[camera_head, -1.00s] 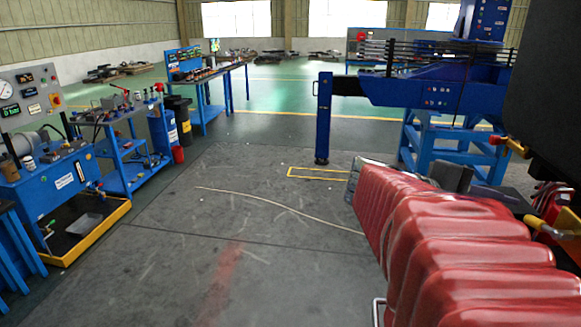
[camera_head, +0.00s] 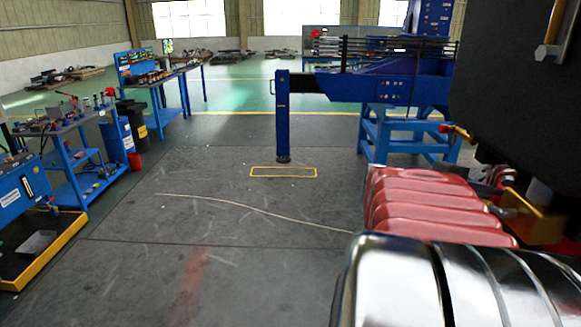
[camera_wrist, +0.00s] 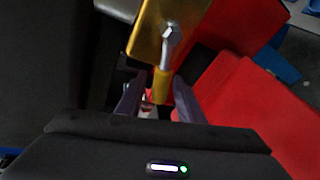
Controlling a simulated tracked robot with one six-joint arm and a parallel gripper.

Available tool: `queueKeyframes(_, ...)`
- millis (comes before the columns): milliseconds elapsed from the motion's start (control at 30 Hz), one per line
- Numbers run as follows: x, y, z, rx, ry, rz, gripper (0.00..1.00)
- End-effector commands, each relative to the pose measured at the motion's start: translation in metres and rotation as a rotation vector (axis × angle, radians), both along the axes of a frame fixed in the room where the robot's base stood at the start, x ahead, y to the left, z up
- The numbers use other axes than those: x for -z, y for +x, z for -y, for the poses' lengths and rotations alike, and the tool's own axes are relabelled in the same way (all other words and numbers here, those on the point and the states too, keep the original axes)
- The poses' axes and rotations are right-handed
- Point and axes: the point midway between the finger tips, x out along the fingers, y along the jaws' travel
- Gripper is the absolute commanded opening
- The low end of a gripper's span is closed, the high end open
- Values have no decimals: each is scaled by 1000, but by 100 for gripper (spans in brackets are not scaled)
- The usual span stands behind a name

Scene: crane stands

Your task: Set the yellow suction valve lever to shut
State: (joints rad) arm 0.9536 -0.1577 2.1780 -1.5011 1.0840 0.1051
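In the wrist view, a yellow lever (camera_wrist: 161,84) hangs below a yellow plate with a silver bolt. My gripper (camera_wrist: 157,98) is below it, its two dark fingers apart, one on each side of the lever's lower end. No finger clearly touches the lever. In the head view, a yellow part with a bolt (camera_head: 556,38) shows at the upper right edge, and a yellow piece (camera_head: 540,224) shows lower at the right. I cannot tell which of them is the suction valve lever. My gripper is not distinguishable in the head view.
A large black block (camera_head: 515,90) fills the upper right. Red ribbed covering (camera_head: 420,205) stands below it. A blue post (camera_head: 282,115) and blue stand (camera_head: 385,135) are ahead. Workbenches line the left, with a yellow-edged tray (camera_head: 50,258). The grey floor between is mostly clear.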

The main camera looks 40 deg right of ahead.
Motion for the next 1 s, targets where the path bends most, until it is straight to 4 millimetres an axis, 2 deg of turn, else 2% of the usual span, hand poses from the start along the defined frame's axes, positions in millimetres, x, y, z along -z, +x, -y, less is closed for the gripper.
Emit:
queueKeyframes(200, 3, -7, 11, 0, 0, 0, 34)
queueKeyframes(500, 4, -7, 12, -1, 1, 0, 34)
queueKeyframes(1000, 4, -7, 12, -1, 1, 0, 0)
